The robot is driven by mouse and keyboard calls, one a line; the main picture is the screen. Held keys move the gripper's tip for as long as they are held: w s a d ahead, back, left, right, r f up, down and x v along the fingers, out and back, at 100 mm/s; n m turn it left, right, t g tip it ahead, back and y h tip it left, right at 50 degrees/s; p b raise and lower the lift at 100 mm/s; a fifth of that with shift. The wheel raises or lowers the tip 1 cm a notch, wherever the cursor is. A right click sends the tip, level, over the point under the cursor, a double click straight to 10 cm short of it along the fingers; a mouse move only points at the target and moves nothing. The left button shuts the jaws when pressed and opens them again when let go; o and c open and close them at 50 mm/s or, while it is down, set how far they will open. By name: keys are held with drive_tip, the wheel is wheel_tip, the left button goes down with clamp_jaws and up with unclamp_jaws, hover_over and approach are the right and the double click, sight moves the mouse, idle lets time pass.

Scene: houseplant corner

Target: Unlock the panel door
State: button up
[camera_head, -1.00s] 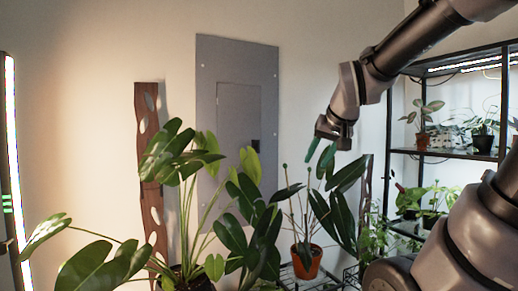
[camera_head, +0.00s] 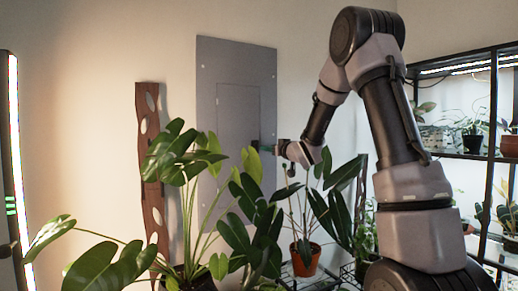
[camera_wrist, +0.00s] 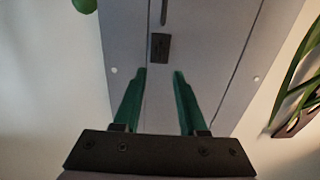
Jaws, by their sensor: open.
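The grey panel (camera_head: 207,110) is mounted on the wall, and its inset door (camera_head: 232,118) looks closed. In the wrist view the panel (camera_wrist: 215,30) fills the middle, with a small dark latch plate (camera_wrist: 160,47) near the door's edge. My gripper (camera_wrist: 158,75) has two green fingers, spread apart and empty, with the latch plate just beyond and between their tips. In the head view my gripper (camera_head: 266,148) is at the panel's right side, where it hides the latch. I cannot tell whether the fingers touch the panel.
Large leafy plants (camera_head: 180,165) stand in front of the panel's lower part. A terracotta pot (camera_head: 306,262) sits on a wire stand below my arm. A black shelf (camera_head: 468,155) with potted plants is at the right. A wooden board (camera_head: 152,165) leans at the wall.

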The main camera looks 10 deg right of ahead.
sight(257, 147)
drive_tip(key=x, duration=0.9)
drive_tip(key=shift+w, duration=0.3)
drive_tip(key=shift+f, duration=0.1)
clamp_jaws()
